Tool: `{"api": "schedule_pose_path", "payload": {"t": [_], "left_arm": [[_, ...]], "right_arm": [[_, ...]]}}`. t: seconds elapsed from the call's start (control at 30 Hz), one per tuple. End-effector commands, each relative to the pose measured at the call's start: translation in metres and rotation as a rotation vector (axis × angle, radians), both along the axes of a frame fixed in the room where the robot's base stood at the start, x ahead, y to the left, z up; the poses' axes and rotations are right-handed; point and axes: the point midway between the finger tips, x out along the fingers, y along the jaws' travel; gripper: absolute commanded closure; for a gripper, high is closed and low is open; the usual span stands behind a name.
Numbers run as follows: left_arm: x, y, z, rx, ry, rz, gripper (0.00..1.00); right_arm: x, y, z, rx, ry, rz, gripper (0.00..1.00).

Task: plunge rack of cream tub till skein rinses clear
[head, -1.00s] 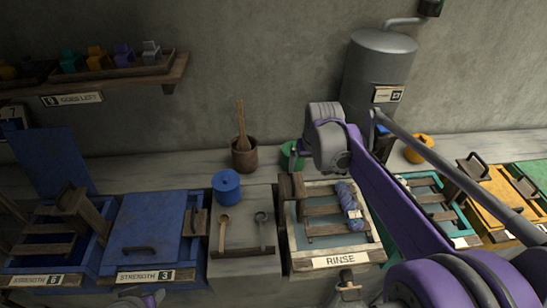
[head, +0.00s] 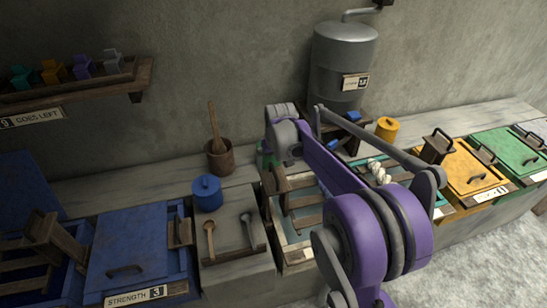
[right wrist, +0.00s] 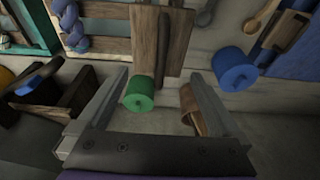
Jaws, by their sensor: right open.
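The cream tub (head: 279,228) stands in the bench, its front label mostly hidden by my right arm. Its slatted wooden rack (head: 306,217) sits in it, with a wooden upright (head: 282,180) at the left end. A blue skein (right wrist: 73,25) lies on the rack in the right wrist view; in the head view my arm hides it. My right gripper (right wrist: 158,76) is open and empty, with the upright's board (right wrist: 160,42) in line with the gap between its fingers. I cannot tell how far it is from the board. My left gripper is out of view.
A green pot (right wrist: 139,94) stands close to the right gripper's fingers. A blue pot (head: 207,192) and a mortar (head: 219,158) are to the left. A teal tub with a white skein (head: 379,172) and an orange-lidded tub (head: 468,184) are to the right.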

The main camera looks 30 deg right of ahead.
Motion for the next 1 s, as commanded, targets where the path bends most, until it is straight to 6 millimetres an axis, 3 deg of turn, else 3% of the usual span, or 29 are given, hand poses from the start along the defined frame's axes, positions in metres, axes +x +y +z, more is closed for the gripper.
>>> {"api": "schedule_pose_path", "payload": {"t": [0.03, 0.2, 0.3, 0.8, 1.0], "left_arm": [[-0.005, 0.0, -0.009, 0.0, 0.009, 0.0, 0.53], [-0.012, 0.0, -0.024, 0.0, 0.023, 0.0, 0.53], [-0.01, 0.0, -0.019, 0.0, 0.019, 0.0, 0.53], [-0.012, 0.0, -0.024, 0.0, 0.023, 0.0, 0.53], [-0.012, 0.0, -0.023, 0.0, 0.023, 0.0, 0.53]], "right_arm": [[-0.002, 0.0, -0.013, 0.0, 0.004, 0.0, 0.0], [-0.002, 0.0, -0.037, 0.0, 0.004, 0.0, 0.0], [0.0, 0.0, -0.03, 0.0, 0.0, 0.0, 0.0], [0.002, 0.0, -0.036, 0.0, 0.0, 0.0, 0.0], [0.002, 0.0, -0.036, 0.0, 0.0, 0.0, 0.36]]}}
